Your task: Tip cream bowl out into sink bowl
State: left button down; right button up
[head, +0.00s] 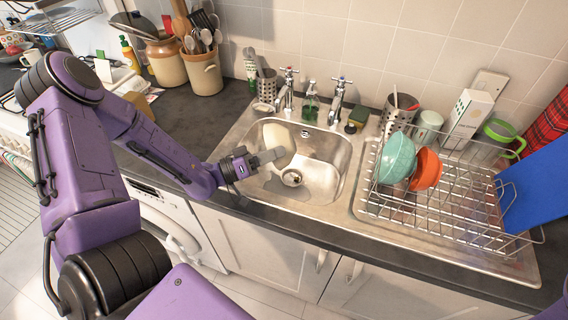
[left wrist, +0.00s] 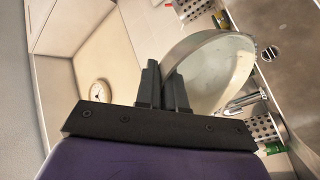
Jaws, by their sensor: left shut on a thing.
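My left gripper (head: 268,157) is over the left part of the steel sink bowl (head: 325,180). It is shut on the rim of the cream bowl (head: 279,137). The cream bowl is tipped steeply on its side, over the sink bowl. In the left wrist view the gripper's fingers (left wrist: 163,85) pinch the edge of the cream bowl (left wrist: 225,75), whose pale round inside faces the camera. I see no contents in the part that shows. The round drain (head: 292,177) shows at the bottom of the sink. My right gripper is not in view.
Two taps (head: 337,99) stand behind the sink with a green bottle (head: 310,104) between them. A wire rack (head: 430,205) on the right holds a teal bowl (head: 397,157) and an orange bowl (head: 427,169). Utensil crocks (head: 203,72) stand at the back left.

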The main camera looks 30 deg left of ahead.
pick_arm(q)
jog(key=shift+w+d+r+b, duration=0.15)
jog(key=shift+d+r+b, duration=0.1)
jog(key=shift+b, duration=0.1)
jog(key=shift+r, duration=0.15)
jog(key=g+y+p, duration=0.1)
jog(key=p, duration=0.1)
jog(key=w+d+r+m+g+p, duration=0.1)
jog(key=p, duration=0.1)
jog(key=shift+w+d+y, duration=0.25)
jog(key=shift+w+y, duration=0.05)
jog(key=shift+y, duration=0.1)
jog(key=w+d+f+m+g+y, duration=0.3)
jog(key=w+d+f+g+y, duration=0.5)
jog(key=w+d+g+y, duration=0.3)
jog(key=shift+w+d+r+g+y+p, duration=0.1)
jog(key=shift+d+r+g+y, duration=0.25)
jog(key=shift+d+r, duration=0.3)
jog(key=shift+w+d+r+g+y+p, duration=0.1)
jog(key=shift+d+r+g+y, duration=0.15)
jog(key=shift+d+r+y, duration=0.45)
jog(key=shift+w+d+r+g+y+p, duration=0.15)
jog(key=shift+d+r+g, duration=0.2)
jog(key=shift+d, duration=0.6)
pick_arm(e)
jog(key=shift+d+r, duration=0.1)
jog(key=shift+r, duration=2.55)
pick_arm(q)
jog(key=shift+s, duration=0.1)
